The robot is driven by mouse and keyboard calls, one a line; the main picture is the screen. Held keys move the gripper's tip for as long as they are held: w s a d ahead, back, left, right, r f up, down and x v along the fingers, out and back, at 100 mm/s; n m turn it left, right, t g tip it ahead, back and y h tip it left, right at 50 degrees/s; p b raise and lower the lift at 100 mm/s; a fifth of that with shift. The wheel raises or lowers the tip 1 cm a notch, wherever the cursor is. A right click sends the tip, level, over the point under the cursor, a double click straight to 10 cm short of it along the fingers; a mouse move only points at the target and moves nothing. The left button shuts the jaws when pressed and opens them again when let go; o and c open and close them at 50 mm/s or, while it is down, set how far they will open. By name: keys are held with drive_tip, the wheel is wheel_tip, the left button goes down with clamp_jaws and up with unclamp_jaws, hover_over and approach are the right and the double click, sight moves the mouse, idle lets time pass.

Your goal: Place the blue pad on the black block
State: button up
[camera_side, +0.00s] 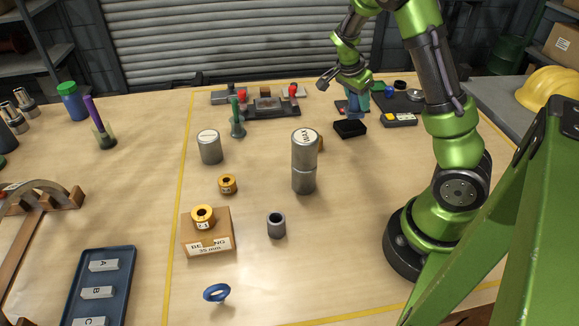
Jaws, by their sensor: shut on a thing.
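The black block (349,128) lies on the wooden table, right of the tall silver cylinders. My gripper (356,108) points down just above and slightly behind it. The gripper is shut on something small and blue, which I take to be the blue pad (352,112). The pad is small in this view and partly covered by the fingers. A narrow gap seems to lie between the fingertips and the block, but I cannot tell for certain whether they touch.
A grey fixture with red clamps (268,104) stands behind, to the left. A stack of silver cylinders (304,160) stands left of the block. A yellow-and-black device (399,120) lies close to its right. The table in front of the block is clear.

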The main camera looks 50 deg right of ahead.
sight(354, 108)
drive_tip(key=shift+w+d, duration=0.3)
drive_tip(key=shift+f, duration=0.25)
drive_tip(key=shift+w+f, duration=0.1)
drive_tip(key=shift+f, duration=1.45)
drive_tip(key=shift+f, duration=0.1)
drive_tip(key=o, duration=1.1)
drive_tip(key=shift+c, duration=0.2)
